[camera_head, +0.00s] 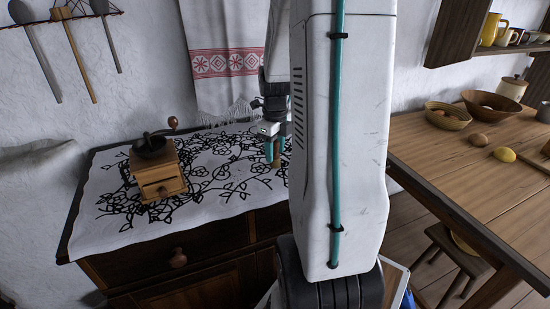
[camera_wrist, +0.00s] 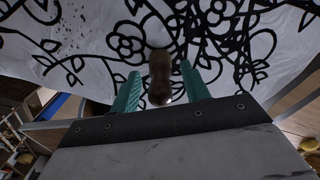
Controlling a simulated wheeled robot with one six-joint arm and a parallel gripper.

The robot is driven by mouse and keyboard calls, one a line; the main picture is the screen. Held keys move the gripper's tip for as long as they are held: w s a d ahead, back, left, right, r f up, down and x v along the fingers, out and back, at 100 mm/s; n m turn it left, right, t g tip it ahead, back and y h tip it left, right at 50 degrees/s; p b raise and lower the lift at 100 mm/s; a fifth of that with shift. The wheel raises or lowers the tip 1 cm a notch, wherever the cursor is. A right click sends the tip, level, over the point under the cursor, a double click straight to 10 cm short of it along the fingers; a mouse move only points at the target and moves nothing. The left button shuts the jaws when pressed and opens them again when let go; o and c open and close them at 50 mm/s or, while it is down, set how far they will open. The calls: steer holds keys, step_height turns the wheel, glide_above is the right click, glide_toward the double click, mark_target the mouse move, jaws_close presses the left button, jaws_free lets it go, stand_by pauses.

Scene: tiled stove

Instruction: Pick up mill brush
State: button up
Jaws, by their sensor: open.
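The mill brush (camera_wrist: 160,77) shows in the wrist view as a brown, rounded, elongated thing above the patterned cloth. It lies between the two teal fingers of my gripper (camera_wrist: 161,92), which are apart with a gap on each side of it. In the head view my gripper (camera_head: 274,151) points down over the cloth on the cabinet. A small brown part of the brush (camera_head: 276,164) shows between the fingertips there. My arm hides the area to the right of it.
A wooden coffee mill (camera_head: 158,180) stands on the white and black cloth (camera_head: 215,178) to the left. A towel (camera_head: 222,62) hangs on the wall behind. A wooden table (camera_head: 455,170) with bowls (camera_head: 446,117) is at the right. Cloth between mill and gripper is clear.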

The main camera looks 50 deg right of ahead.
steer(key=c, duration=0.9)
steer(key=shift+o, duration=0.2)
steer(key=shift+r, duration=0.1)
